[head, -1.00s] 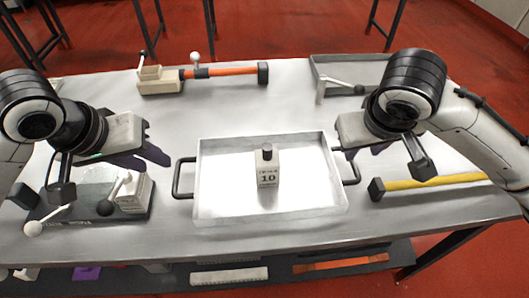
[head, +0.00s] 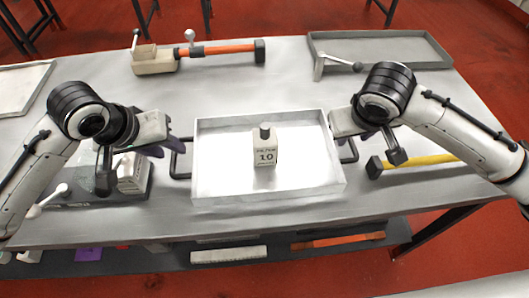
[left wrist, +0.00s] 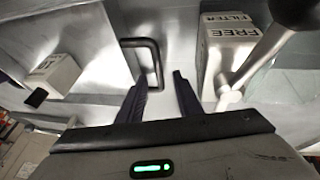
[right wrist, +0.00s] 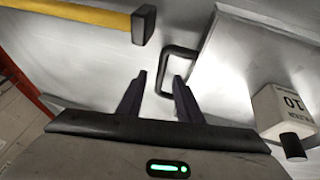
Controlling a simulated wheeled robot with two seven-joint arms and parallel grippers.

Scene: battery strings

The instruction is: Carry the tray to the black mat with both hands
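The grey metal tray (head: 268,198) lies on the bench with a dark loop handle at each end. A white block marked 10 with a dark knob (head: 265,155) stands in it. My left gripper (head: 165,149) is at the left handle (head: 177,170); in the left wrist view its fingers (left wrist: 160,75) are open, with the handle bar (left wrist: 158,55) between and beyond the tips. My right gripper (head: 365,140) is at the right handle (head: 351,150); in the right wrist view its fingers (right wrist: 159,75) are open around the line of the handle bar (right wrist: 180,50). I cannot clearly make out a black mat.
A white box with a lever (head: 133,172) stands on a dark base close to my left gripper. A yellow bar with a black end (head: 425,161) lies right of the tray. An orange-barred tool (head: 225,49) and an empty grey tray (head: 420,62) lie at the back.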

